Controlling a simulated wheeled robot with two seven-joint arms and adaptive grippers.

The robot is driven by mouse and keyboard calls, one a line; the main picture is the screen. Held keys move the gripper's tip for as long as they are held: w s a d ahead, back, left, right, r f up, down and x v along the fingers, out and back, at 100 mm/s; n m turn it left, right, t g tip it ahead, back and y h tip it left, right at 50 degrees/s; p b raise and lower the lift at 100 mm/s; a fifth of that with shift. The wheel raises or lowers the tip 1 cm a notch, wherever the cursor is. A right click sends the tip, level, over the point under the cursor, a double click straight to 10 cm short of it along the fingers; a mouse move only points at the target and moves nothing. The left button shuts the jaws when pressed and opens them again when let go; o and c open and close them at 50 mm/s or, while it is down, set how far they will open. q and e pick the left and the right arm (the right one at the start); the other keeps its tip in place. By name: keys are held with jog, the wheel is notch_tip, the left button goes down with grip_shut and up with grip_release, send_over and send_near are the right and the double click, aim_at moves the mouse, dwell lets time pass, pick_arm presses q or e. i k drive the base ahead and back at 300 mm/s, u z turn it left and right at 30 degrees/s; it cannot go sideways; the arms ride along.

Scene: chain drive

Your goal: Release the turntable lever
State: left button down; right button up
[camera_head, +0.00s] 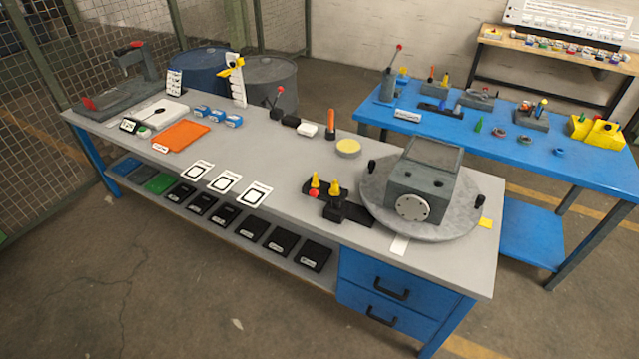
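The turntable (462,225) is a round grey disc near the right end of the grey workbench. A dark grey block-shaped housing (432,190) with a round, light flange (413,207) on its front sits on it. Two black knobs stand on the disc, one at its back left (372,165) and one at its right (477,203). Just left of the disc is a black fixture (346,211) with two yellow cones (334,187) and a red ball (313,193). I cannot tell which part is the turntable lever or how it is set. Neither of my grippers is in view.
An orange mat (181,136), blue blocks (217,115) and white cards (228,183) lie on the grey bench (285,165). A yellow-topped disc (348,147) stands behind the fixture. A blue table (490,140) with several parts stands behind.

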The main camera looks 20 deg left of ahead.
aim_at(335, 202)
jog(key=i, duration=0.95)
